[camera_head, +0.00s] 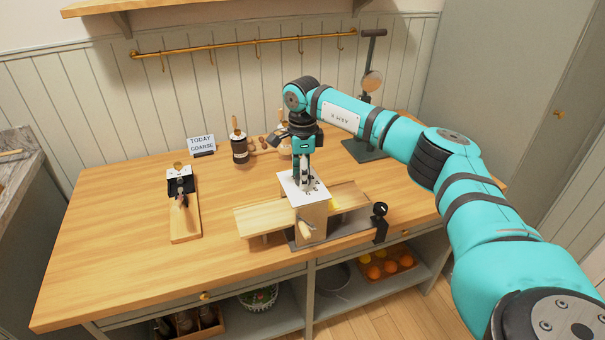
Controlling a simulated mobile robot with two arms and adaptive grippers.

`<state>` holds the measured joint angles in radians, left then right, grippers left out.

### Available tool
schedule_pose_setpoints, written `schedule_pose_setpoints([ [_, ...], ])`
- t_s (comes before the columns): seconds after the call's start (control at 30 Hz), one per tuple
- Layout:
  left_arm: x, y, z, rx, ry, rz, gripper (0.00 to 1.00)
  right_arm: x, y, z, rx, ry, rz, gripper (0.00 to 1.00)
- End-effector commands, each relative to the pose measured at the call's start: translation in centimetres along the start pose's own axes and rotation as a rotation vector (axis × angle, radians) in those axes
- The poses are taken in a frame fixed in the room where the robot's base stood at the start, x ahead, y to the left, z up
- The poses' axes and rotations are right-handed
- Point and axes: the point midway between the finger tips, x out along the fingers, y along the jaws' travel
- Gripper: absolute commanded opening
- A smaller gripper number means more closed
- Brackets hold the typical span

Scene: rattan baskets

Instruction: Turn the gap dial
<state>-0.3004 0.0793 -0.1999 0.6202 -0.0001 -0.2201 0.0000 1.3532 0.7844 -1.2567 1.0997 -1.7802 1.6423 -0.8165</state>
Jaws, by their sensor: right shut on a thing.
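A wooden box-like device (312,222) stands near the table's front edge, with a pale plate (288,185) on top bearing dark marks. My right gripper (305,180) points straight down onto this plate from above. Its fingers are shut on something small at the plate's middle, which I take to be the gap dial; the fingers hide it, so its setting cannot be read. A small sign (201,142) at the back reads "TODAY COARSE". My left gripper is not in view.
A wooden board with a dark-ended tool (184,208) lies at left. A dark stand (370,148) is at the back right, a small black clamp (380,222) at the front edge. The table's left part is mostly clear.

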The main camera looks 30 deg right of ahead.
Motion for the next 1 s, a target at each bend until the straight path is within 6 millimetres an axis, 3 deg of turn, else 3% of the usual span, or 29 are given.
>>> schedule_pose_setpoints([
  [0.7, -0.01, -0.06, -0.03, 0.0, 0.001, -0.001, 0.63, -0.25, -0.11, 0.1, -0.081, -0.005, -0.006, 0.07],
  [0.73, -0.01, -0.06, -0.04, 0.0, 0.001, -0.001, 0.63, -0.25, -0.11, 0.1, -0.081, -0.005, -0.006, 0.41],
  [0.9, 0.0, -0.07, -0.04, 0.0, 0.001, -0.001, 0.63, -0.17, -0.07, 0.07, -0.081, -0.004, -0.004, 0.63],
  [1.0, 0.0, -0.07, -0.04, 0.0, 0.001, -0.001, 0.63, -0.12, -0.05, 0.06, -0.081, -0.003, -0.003, 0.63],
])
